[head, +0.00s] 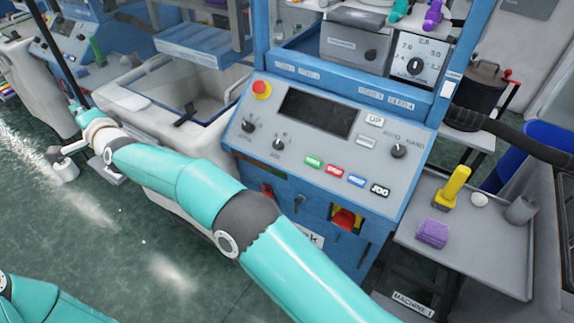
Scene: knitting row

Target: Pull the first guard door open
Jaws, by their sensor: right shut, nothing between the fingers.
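My right arm reaches from the bottom right across the control panel to the far left. Its gripper (77,107) is small there, beyond the pale wrist, and its fingers look shut with nothing held. A long thin dark bar (56,52) rises from beside it to the top edge. I cannot tell whether this bar belongs to a guard door or whether the gripper touches it. The nearer machine has a blue upright frame (262,35); no guard door can be made out clearly in it. My left arm shows only at the bottom left, its gripper outside the picture.
The sloped control panel (325,130) has a red stop button (261,90) and a dark screen (318,112). A grey side table (480,262) holds a yellow tool (452,187) and a purple block (432,233). Green floor (60,230) is open at left.

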